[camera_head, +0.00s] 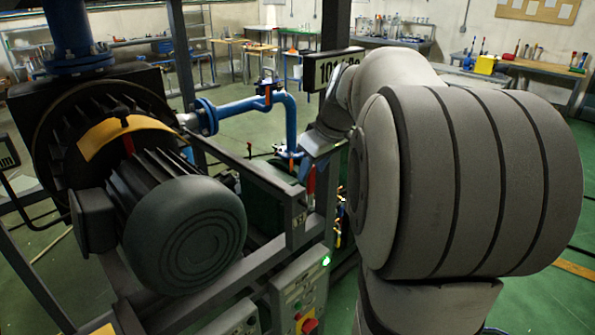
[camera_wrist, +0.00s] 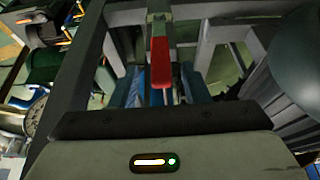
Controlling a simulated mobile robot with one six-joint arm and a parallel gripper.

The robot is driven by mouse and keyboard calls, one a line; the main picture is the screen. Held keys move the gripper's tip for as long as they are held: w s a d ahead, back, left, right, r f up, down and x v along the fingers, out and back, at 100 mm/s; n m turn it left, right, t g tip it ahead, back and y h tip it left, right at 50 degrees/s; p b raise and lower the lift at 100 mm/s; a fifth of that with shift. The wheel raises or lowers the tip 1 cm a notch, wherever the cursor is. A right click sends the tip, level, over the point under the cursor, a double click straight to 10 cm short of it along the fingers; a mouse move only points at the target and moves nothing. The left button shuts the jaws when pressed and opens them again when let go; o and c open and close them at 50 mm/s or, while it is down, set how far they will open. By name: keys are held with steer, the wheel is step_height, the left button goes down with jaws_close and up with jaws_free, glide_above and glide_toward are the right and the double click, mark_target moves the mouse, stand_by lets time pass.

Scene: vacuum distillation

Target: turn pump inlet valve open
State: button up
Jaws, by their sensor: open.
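A red lever handle (camera_wrist: 160,66) stands in the upper middle of the wrist view, on a dark valve part by a grey frame bar. I take it for the pump inlet valve's handle, though its label does not show. My gripper (camera_wrist: 162,88) is open, with its blue-grey fingers to the left and right of the lever's near end. I cannot tell whether either finger touches it. In the head view, my gripper (camera_head: 316,148) points down at the frame, and a red piece (camera_head: 310,181) shows just below it. My arm hides much of that area.
The pump motor (camera_head: 190,235) stands at left in the frame. A blue pipe (camera_head: 250,104) runs behind. A control box (camera_head: 300,292) with a green light and red knob is low in front. A display (camera_head: 335,68) hangs beside my arm. A round gauge (camera_wrist: 36,112) is at the wrist view's left.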

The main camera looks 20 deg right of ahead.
mark_target(311, 188)
steer(key=shift+x, duration=1.6)
steer(key=shift+c, duration=0.3)
jaws_close()
